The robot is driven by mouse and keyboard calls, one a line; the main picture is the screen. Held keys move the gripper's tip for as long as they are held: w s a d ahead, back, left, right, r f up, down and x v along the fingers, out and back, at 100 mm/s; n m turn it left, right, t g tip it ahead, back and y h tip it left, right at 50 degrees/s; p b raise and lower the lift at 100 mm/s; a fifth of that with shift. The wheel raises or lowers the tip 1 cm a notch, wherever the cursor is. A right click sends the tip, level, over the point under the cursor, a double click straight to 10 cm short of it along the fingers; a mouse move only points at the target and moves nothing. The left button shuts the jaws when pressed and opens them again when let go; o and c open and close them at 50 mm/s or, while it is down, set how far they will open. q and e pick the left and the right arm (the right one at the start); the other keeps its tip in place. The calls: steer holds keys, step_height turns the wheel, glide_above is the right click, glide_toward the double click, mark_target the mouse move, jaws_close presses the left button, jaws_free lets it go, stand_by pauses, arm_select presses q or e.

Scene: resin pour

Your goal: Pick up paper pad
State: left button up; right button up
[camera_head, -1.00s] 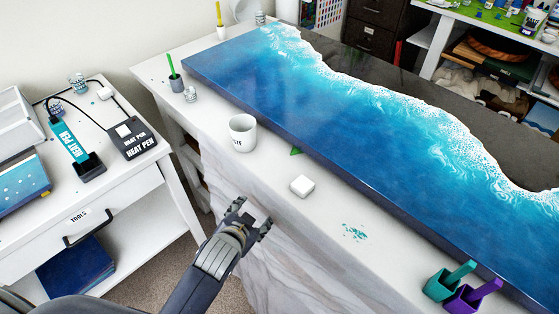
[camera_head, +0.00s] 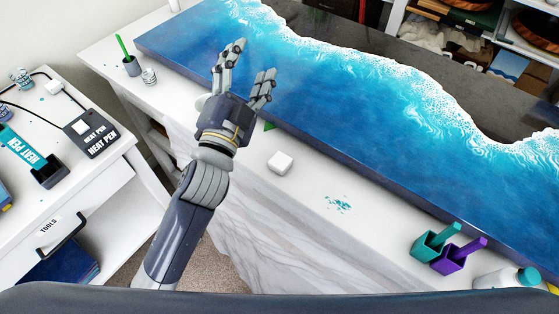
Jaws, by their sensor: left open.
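A small white block (camera_head: 280,162), which looks like the paper pad, lies on the white table (camera_head: 310,190) in front of the blue resin slab. My left gripper (camera_head: 254,61) is open and empty. In the picture it is above and left of the pad, apart from it, with its fingers pointing up over the slab's near edge. My left gripper and wrist hide most of the white cup (camera_head: 202,102). My right gripper is not in view.
The resin slab (camera_head: 340,110) fills the table behind the pad. Teal (camera_head: 428,245) and purple (camera_head: 452,256) scoop-like holders and a bottle (camera_head: 505,278) stand to the right. A green-handled tool in a pot (camera_head: 131,66) is at the left. A heat pen station (camera_head: 92,134) sits on the side cabinet.

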arm_select(q)
steer(key=s+d+r+m+g+h, duration=0.45)
steer(key=d+r+m+h, duration=0.35)
steer(key=m, duration=0.3)
steer(key=s+d+r+m+g+h, duration=0.45)
steer(key=d+m+h, duration=0.35)
steer(key=m+h, duration=0.3)
steer(key=s+d+m+g+y, duration=0.2)
steer(key=s+d+m+g, duration=0.4)
steer(key=m+g, duration=0.6)
steer(key=m+t+y+p, duration=0.1)
steer(key=m+y, duration=1.2)
steer(key=y, duration=0.9)
glide_above(280, 160)
steer(key=f, duration=2.7)
steer(key=shift+s, duration=0.4)
steer(key=shift+f, duration=0.3)
steer(key=f+p, duration=0.2)
steer(key=f, duration=0.1)
steer(key=f+p, duration=0.1)
steer(key=shift+w+f, duration=0.3)
steer(key=shift+f, duration=0.4)
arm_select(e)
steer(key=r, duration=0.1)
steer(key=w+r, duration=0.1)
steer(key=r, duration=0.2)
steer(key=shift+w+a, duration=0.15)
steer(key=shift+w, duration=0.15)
